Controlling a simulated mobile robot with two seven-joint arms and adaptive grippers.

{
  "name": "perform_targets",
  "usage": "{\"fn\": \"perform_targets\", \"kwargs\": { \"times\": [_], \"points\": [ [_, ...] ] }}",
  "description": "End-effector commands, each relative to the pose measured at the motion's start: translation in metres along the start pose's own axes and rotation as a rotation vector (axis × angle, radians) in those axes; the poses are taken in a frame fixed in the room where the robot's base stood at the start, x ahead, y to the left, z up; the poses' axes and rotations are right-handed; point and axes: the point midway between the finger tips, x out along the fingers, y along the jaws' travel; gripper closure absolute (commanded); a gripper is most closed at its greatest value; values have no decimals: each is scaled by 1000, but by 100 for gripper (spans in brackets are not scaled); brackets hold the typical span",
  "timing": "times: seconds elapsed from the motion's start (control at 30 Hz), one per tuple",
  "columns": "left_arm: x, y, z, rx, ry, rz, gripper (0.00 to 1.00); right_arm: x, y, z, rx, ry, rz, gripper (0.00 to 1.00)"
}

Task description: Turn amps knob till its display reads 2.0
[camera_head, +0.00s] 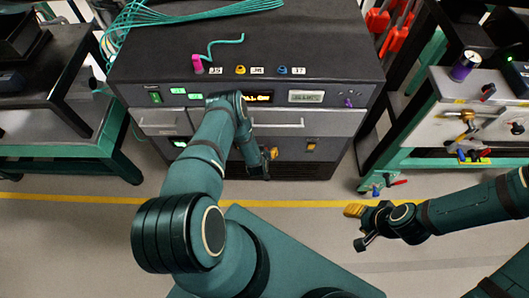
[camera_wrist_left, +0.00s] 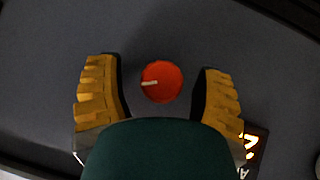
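The red knob (camera_wrist_left: 162,82) with a pale pointer mark sits on a dark panel in the left wrist view. My left gripper (camera_wrist_left: 160,70) is open, with its yellow ribbed fingers on either side of the knob and visible gaps to it. A display (camera_wrist_left: 250,142) with glowing orange digits is partly cut off by a finger; its reading is unclear. In the head view, my left arm reaches the cabinet front and hides the knob. An amber display (camera_head: 258,98) shows beside the arm, too small to read. My right gripper (camera_head: 359,227) is open and empty over the floor.
The instrument cabinet (camera_head: 330,50) carries teal cables (camera_head: 170,18) and a pink plug (camera_head: 197,64) on top. A dark cart (camera_head: 40,130) stands left and a teal-framed bench (camera_head: 440,110) with tools stands right. The floor in front is mostly clear.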

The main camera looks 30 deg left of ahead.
Motion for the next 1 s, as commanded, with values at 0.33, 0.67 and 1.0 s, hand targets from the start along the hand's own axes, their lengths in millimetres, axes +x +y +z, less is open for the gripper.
{"fn": "perform_targets", "kwargs": {
  "times": [0.33, 0.67, 1.0],
  "points": [
    [-7, 0, 0, 0, -2, -1, 33, 0, 0, 0, 0, 0, 0, 53],
    [-57, 0, 0, 0, -3, -1, 33, 0, 0, 0, 0, 0, 0, 53],
    [-109, 0, 0, 1, -2, 0, 33, 0, 0, 0, 0, 0, 0, 53]
  ]
}}
